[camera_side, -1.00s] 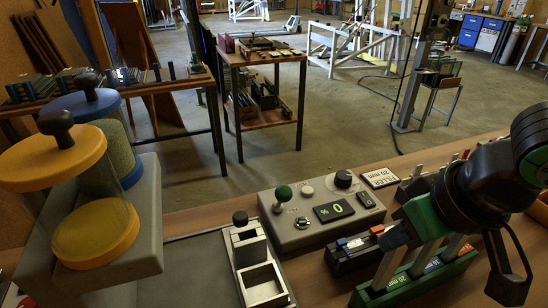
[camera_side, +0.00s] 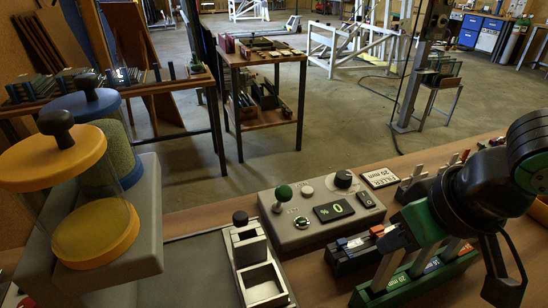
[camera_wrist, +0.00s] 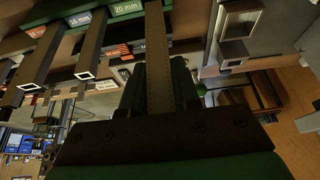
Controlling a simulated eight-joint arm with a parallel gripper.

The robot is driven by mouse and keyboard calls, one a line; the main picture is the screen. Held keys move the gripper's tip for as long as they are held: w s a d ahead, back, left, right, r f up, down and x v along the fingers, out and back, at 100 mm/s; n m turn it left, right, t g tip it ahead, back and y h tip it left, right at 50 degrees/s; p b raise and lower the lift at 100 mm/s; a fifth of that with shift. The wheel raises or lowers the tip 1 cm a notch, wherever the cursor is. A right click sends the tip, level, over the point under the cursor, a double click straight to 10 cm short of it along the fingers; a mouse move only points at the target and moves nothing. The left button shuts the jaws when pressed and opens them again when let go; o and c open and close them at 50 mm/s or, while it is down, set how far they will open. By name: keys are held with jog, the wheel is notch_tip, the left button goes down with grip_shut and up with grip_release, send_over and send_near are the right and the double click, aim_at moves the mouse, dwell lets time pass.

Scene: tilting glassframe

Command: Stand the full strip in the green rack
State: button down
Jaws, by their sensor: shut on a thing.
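The green rack (camera_side: 455,277) stands on the bench at the lower right of the side view, with strips upright in it. In the wrist view its edge (camera_wrist: 97,17) crosses the top, with size labels such as 16 mm and 20 mm. My gripper (camera_side: 407,238) is above the rack's left part, shut on a long strip (camera_wrist: 157,45). The strip runs from between the fingers up to the rack edge beside the 20 mm label. In the side view its lower part (camera_side: 385,268) reaches down to the rack's left end. I cannot tell whether it is fully seated.
Hollow strips (camera_wrist: 88,62) stand beside the held one. A dark block holder (camera_side: 350,258) is just left of the rack. Behind are a grey control box (camera_side: 300,232) and a filler sign (camera_side: 380,178). A metal fixture (camera_side: 262,282) and yellow-lidded hopper (camera_side: 65,165) stand left.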

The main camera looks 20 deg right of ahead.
aim_at(395, 264)
jog(key=shift+f, duration=2.75)
jog(key=c, duration=0.6)
grip_release()
jog(key=shift+o, duration=0.2)
jog(key=shift+v, duration=2.8)
jog(key=shift+w, duration=0.1)
jog(key=w+d+t, duration=0.2)
jog(key=w+d, duration=0.6)
jog(key=d, duration=0.4)
jog(key=shift+f, duration=0.4)
